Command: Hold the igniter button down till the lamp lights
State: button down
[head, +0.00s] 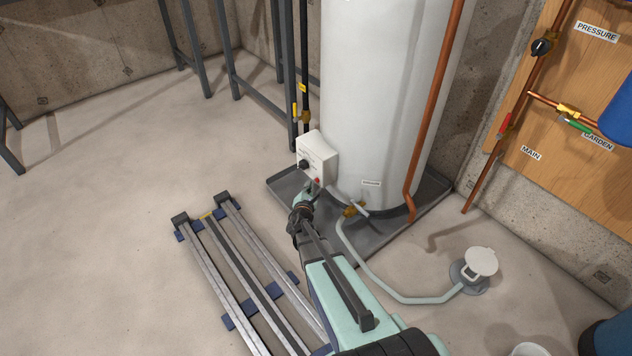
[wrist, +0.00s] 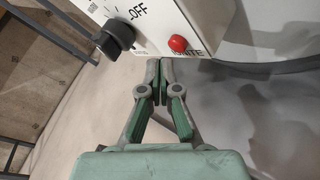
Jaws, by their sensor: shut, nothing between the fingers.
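The igniter button is a red round cap (wrist: 178,44) on the lower part of a white control box, beside the printed word IGNITE. It also shows as a small red spot in the head view (head: 317,181). The control box (head: 318,152) is fixed low on the white water heater (head: 375,100). A black knob (wrist: 115,38) sits left of the button, near the word OFF. My gripper (wrist: 160,66) is shut and empty, its tips just below and left of the button in the wrist view. I cannot tell whether they touch the box. I see no lit lamp.
The heater stands in a dark drip tray (head: 285,188). A drain valve (head: 352,209) with a grey hose is right of my gripper, and a copper pipe (head: 432,110) runs down the heater. Floor rails (head: 240,275) lie at the left. Open floor extends further left.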

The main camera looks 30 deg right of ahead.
jog(key=shift+d+f+b, duration=0.1)
jog(key=shift+d+b, duration=0.2)
jog(key=shift+b, duration=0.25)
jog(key=shift+w+d+b, duration=0.15)
jog(key=shift+d+b, duration=0.35)
jog(key=shift+d, duration=0.05)
dwell(3.5)
jog(key=shift+a, duration=0.85)
jog(key=shift+a, duration=0.1)
jog(key=shift+s+a, duration=0.2)
jog(key=shift+a, duration=0.6)
jog(key=shift+s+a, duration=0.15)
jog(key=shift+a, duration=0.65)
jog(key=shift+s+a, duration=0.2)
jog(key=shift+a, duration=0.6)
